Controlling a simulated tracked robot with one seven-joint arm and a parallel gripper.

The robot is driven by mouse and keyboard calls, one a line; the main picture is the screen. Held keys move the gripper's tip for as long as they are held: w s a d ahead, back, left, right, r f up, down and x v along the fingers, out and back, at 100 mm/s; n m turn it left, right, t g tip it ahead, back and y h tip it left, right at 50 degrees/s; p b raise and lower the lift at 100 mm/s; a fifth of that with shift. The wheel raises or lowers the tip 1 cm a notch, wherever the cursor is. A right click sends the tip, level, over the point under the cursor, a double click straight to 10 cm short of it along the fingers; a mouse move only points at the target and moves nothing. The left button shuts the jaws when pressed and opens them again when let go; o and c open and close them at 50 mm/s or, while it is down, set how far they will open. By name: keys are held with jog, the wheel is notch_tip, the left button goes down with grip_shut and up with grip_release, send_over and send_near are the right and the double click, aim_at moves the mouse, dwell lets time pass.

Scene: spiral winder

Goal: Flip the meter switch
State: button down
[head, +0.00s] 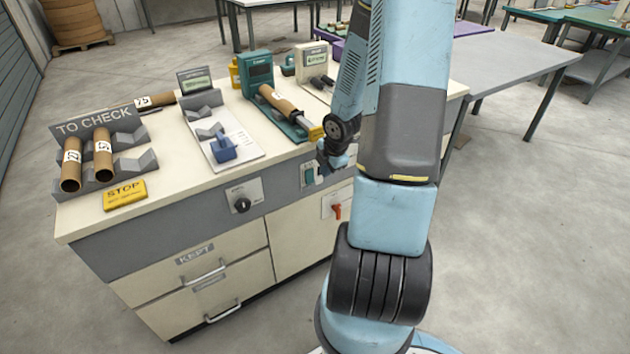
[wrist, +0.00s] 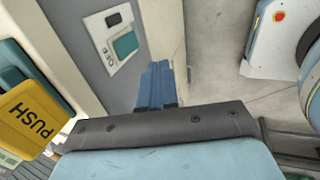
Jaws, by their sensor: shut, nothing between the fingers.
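A teal rocker switch (head: 308,175) sits on a small plate on the front face of the bench, partly beside my arm in the head view. In the wrist view the teal switch (wrist: 125,45) shows on a pale plate, up and left of the fingers. My gripper (wrist: 158,75) is shut and empty, its blue fingers together. It appears apart from the switch, to its right in the head view.
A black knob (head: 242,204) and a red-orange rotary handle (head: 337,211) are on the same front face. A yellow PUSH block (wrist: 30,118) is left of my gripper. Cardboard tubes (head: 103,155) lie in a TO CHECK rack.

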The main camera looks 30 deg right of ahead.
aim_at(314, 181)
jog(key=shift+f, duration=0.1)
jog(key=shift+w+a+f, duration=0.1)
jog(key=shift+w+f, duration=1.1)
jog(key=shift+f, duration=0.45)
jog(key=shift+w+d+f, duration=0.1)
jog(key=shift+w+f, duration=1.1)
jog(key=shift+f, duration=0.4)
jog(key=shift+w+a+f, duration=0.1)
jog(key=shift+w+f, duration=1.1)
jog(key=shift+f, duration=0.45)
